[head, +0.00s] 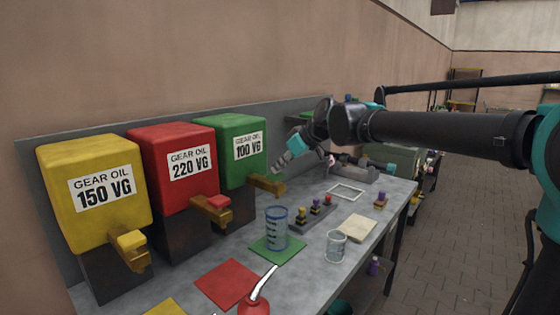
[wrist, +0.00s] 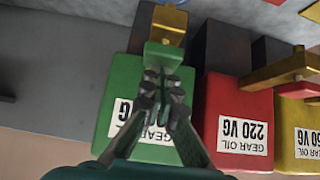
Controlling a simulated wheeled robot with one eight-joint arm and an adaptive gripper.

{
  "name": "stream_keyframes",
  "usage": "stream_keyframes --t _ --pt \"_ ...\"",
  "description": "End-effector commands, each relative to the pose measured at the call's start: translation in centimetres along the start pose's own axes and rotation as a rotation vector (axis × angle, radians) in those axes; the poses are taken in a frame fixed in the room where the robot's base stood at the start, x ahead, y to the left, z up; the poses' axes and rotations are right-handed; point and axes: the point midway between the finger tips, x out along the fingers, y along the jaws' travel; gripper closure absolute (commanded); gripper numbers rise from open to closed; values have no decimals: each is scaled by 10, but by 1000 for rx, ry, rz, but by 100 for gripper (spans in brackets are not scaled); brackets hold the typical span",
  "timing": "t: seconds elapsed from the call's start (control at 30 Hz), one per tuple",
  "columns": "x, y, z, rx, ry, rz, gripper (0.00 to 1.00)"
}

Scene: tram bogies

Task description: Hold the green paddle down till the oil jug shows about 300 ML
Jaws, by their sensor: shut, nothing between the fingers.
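The green gear oil 100 VG dispenser (head: 236,150) stands at the far end of a row of three, with a brass spout (head: 268,184). Its green paddle (wrist: 163,54) shows in the wrist view on the brass spout. My gripper (wrist: 162,76) is shut and empty, its fingertips right at the paddle; I cannot tell whether they touch it or press it. In the head view my gripper (head: 277,167) hangs over the spout and hides the paddle. The clear oil jug (head: 277,230), blue-rimmed with dark marks, stands upright on a green mat (head: 264,250) below the spout. Its level is unreadable.
The red 220 VG (head: 170,150) and yellow 150 VG (head: 85,205) dispensers stand to the left. A red oil can (head: 255,306), a clear beaker (head: 335,246) and a rack of coloured knobs (head: 314,212) share the bench with the jug.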

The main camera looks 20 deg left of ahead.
Motion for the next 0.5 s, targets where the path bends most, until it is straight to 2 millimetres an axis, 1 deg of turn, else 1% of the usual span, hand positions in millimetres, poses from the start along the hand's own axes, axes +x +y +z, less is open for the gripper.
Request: stream_keyframes --t 0.3,0.5 --pt "1 0 1 0 0 0 100" --pt "12 0 12 0 0 0 100"
